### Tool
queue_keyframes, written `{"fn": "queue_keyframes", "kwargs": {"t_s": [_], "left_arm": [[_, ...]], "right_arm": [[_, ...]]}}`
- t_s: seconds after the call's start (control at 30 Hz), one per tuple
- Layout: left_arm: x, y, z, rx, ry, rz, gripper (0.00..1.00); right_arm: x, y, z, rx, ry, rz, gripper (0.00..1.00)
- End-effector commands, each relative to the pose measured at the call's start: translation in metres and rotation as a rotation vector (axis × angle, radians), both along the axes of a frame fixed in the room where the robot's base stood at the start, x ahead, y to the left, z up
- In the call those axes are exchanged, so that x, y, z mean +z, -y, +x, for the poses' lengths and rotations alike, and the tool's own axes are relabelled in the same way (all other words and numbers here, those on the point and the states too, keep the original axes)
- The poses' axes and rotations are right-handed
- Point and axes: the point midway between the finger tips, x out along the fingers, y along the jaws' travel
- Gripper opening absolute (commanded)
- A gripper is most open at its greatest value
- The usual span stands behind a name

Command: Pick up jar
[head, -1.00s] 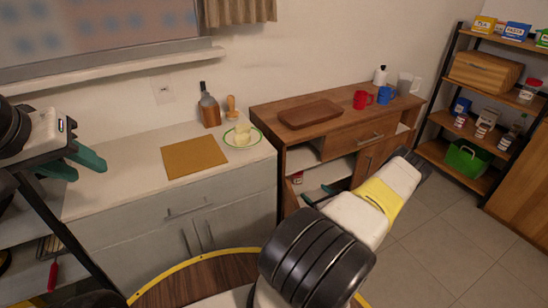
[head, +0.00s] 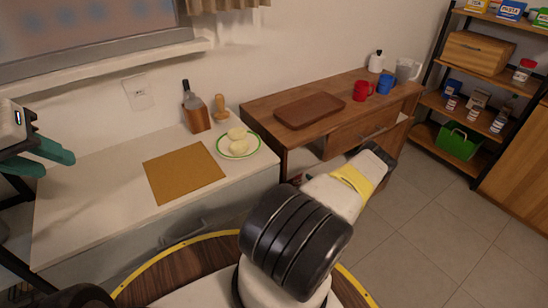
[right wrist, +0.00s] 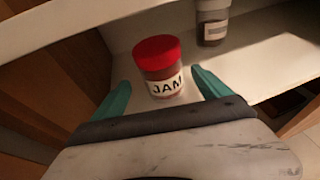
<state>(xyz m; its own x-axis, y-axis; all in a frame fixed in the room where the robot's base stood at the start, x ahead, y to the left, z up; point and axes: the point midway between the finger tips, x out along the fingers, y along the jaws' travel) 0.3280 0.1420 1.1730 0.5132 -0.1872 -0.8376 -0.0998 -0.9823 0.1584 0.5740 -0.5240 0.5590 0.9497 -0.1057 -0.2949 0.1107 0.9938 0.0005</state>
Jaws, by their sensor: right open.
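A jar (right wrist: 160,68) with a red lid and a white label reading JAM stands upright on a pale shelf (right wrist: 128,28) in the right wrist view. My right gripper (right wrist: 160,80) is open, with one teal finger on each side of the jar's near part. The jar looks apart from both fingers. In the head view my right arm hides this gripper and the jar. My left gripper (head: 58,166) is open and empty at the left edge of the head view, away from the jar.
A second jar (right wrist: 212,22) with a dark lower part stands behind and right of the jam jar. A shelf board edge (right wrist: 60,35) crosses the upper left. The wooden cabinet (head: 262,122) carries a tray (head: 310,110), red mug (head: 362,91) and blue mug (head: 384,85).

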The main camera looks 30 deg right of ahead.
Motion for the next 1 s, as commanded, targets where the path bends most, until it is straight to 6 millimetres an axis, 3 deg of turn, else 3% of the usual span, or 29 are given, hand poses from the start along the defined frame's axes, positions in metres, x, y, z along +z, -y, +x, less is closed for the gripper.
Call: {"fn": "queue_keyframes", "kwargs": {"t_s": [0.33,0.67,1.0], "left_arm": [[0.000,0.000,0.000,0.000,-0.001,0.000,0.36],[0.000,0.000,0.000,0.000,0.000,0.000,0.36],[0.000,0.000,0.000,0.000,-0.001,0.000,0.36]], "right_arm": [[-0.019,0.008,0.040,0.002,-0.001,-0.001,0.87],[-0.021,0.009,0.045,-0.001,-0.001,0.000,0.87],[-0.020,0.009,0.045,-0.001,-0.001,0.000,0.20]]}}
